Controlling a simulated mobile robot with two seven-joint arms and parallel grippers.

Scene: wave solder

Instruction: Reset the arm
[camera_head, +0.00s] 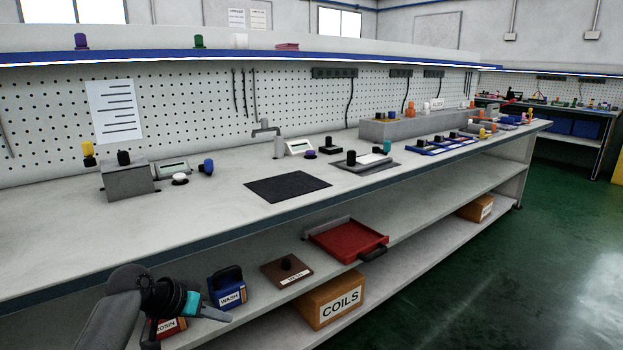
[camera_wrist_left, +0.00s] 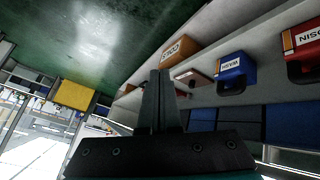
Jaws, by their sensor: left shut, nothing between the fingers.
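My left arm comes in at the lower left of the head view, and its gripper (camera_head: 215,314) points right, in front of the lower shelves of the workbench (camera_head: 225,232). In the left wrist view the two fingers (camera_wrist_left: 160,100) are together, with nothing between them. The gripper is apart from the shelf items. My right gripper is in neither view.
The lower shelf holds a red ROSIN container (camera_head: 172,326), a blue WASH container (camera_head: 227,287), a brown block (camera_head: 287,270) and a red tray (camera_head: 348,240). A COILS box (camera_head: 330,300) sits lower. A black mat (camera_head: 287,186) lies on the bench. Green floor (camera_head: 480,260) at right is clear.

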